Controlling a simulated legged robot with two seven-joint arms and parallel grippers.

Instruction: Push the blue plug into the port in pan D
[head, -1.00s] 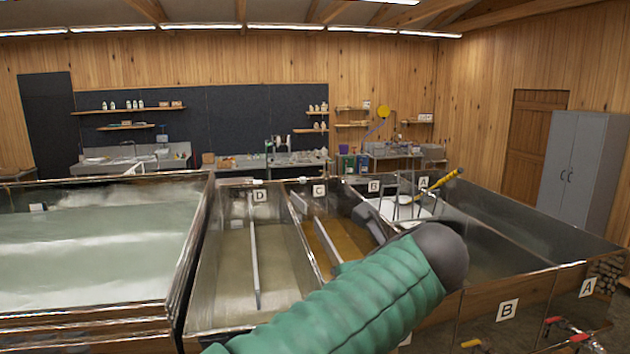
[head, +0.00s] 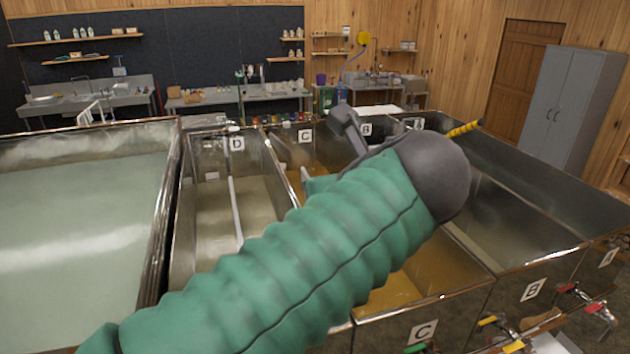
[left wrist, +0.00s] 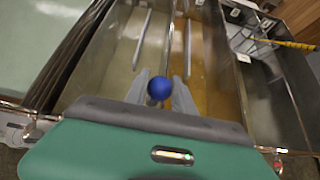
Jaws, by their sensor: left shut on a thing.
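The blue plug (left wrist: 159,88) shows as a round blue head in the left wrist view. My left gripper (left wrist: 160,92) is shut on it, with a grey finger on either side. In that view the plug lies in front of the wall between pan D (left wrist: 116,60) and the amber pan beside it. In the head view pan D (head: 184,215) is the narrow pan left of centre, with pale liquid and a lengthwise divider. My green-sleeved left arm crosses in front of the pans there and hides the plug. I cannot make out the port. My right gripper is not in view.
Pan C (head: 395,290), with amber liquid, lies right of pan D, partly behind my arm. A large pan of pale liquid (head: 75,220) lies to the left. Raised metal rims separate the pans.

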